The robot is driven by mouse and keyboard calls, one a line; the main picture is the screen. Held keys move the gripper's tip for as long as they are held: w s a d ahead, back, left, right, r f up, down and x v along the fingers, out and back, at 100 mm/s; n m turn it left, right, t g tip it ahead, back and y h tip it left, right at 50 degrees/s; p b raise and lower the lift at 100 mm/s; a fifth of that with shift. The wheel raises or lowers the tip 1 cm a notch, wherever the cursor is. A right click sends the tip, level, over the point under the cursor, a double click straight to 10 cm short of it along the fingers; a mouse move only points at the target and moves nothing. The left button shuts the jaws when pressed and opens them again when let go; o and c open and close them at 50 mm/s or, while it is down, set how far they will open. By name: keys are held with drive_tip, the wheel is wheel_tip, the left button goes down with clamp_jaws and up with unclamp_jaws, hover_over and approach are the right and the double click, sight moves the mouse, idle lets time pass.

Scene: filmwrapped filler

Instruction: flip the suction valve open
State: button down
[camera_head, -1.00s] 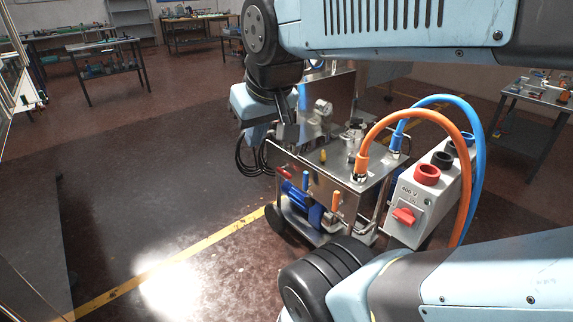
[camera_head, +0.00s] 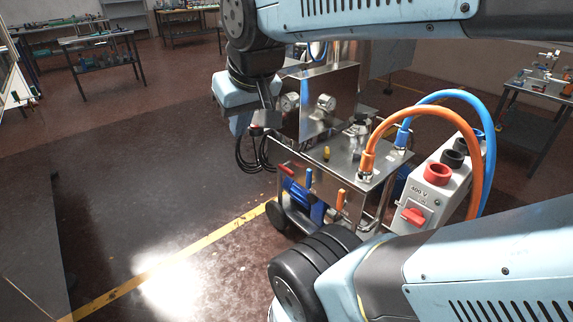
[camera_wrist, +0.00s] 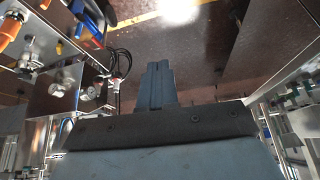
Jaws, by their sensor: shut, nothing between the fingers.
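A steel cart (camera_head: 350,172) stands in the middle of the head view with several small coloured levers. A blue lever (camera_head: 308,179) and an orange lever (camera_head: 340,199) stand upright on its front side; a yellow one (camera_head: 326,153) is on top. I cannot tell which is the suction valve. My gripper (camera_head: 264,122) is shut and empty, left of the cart's back panel and apart from the levers. Its shut fingers also show in the wrist view (camera_wrist: 158,72).
Two round gauges (camera_head: 325,103) sit by the upright steel panel. Orange (camera_head: 425,122) and blue (camera_head: 455,96) hoses arch over a grey 400 V box (camera_head: 430,195) at right. Black cables (camera_head: 250,155) hang left of the cart. The floor left of it is clear.

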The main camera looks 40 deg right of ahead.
sight(309, 179)
drive_tip(key=w+d+m+g, duration=0.1)
drive_tip(key=w+d+m, duration=0.25)
drive_tip(key=w, duration=0.45)
drive_tip(key=w+d+m+g, duration=0.15)
drive_tip(key=w+d, duration=0.25)
drive_tip(key=w, duration=0.4)
drive_tip(key=w+d+f+m+g+h, duration=0.1)
drive_tip(key=w+d+f+m, duration=0.25)
drive_tip(key=w+d, duration=0.35)
drive_tip(key=w+d+f+m+g, duration=0.2)
drive_tip(key=w+d+f, duration=0.3)
drive_tip(key=w, duration=0.4)
drive_tip(key=w+d+f+m+g+h, duration=0.1)
drive_tip(key=w+d+f+m, duration=0.1)
drive_tip(key=w+d+f, duration=0.2)
drive_tip(key=w+d+f+m+g+h, duration=0.1)
drive_tip(key=w+d+f+m+g, duration=0.1)
drive_tip(key=d+f, duration=0.8)
drive_tip(key=w+d+f+m+g+h, duration=0.2)
drive_tip(key=w+d+f, duration=0.3)
drive_tip(key=f, duration=1.6)
drive_tip(key=d+m, duration=0.1)
drive_tip(key=d, duration=0.1)
drive_tip(key=shift+w+d+f+m, duration=0.35)
drive_tip(key=shift+w, duration=0.05)
drive_tip(key=shift+g, duration=0.25)
drive_tip(key=s+d+f, duration=0.4)
drive_tip(key=s+f, duration=0.4)
drive_tip(key=shift+s+d, duration=0.15)
drive_tip(key=shift+d, duration=0.05)
